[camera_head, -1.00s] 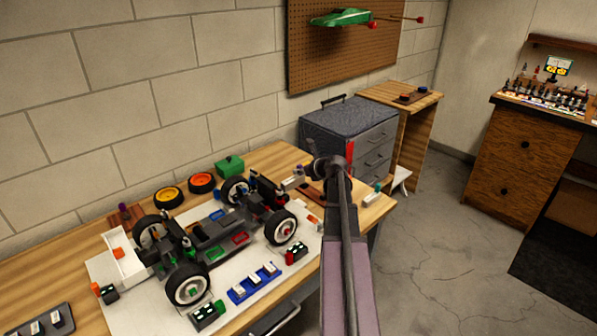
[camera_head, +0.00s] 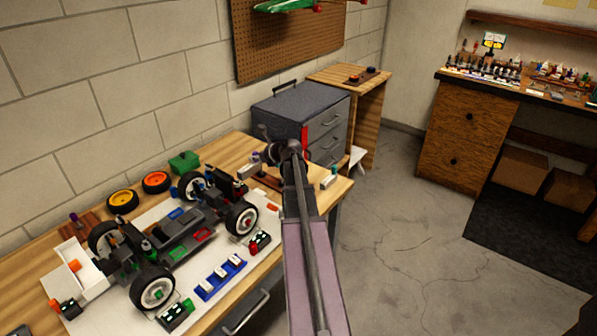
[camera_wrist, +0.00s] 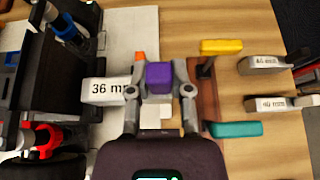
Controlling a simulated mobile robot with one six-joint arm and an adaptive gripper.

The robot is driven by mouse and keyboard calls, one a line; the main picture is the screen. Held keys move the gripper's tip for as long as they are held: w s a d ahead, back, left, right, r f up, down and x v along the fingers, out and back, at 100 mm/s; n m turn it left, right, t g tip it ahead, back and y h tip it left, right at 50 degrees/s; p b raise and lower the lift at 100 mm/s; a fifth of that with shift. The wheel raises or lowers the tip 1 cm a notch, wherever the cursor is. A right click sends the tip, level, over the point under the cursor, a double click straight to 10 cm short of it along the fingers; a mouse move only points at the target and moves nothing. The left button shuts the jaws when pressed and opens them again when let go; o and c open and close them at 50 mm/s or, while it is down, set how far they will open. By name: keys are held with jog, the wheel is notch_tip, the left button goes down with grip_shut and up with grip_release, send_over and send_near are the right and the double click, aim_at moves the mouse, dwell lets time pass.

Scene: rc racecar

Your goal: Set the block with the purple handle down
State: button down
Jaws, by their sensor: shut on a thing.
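The block with the purple handle (camera_wrist: 159,77) is in my gripper (camera_wrist: 159,88). The gripper is shut on the purple handle, one finger on each side. The pale block body, marked 36 mm (camera_wrist: 108,90), reaches out to the left in the wrist view.
A yellow-handled block (camera_wrist: 220,46) and a teal-handled block (camera_wrist: 235,129) stand to the right in the wrist view. The RC car chassis (camera_head: 175,235) is on the left, on a white mat. A grey drawer cabinet (camera_head: 290,115) stands behind.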

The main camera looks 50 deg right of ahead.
notch_tip(320, 180, up, 26)
jog(key=p, duration=2.5)
jog(key=shift+a, duration=0.1)
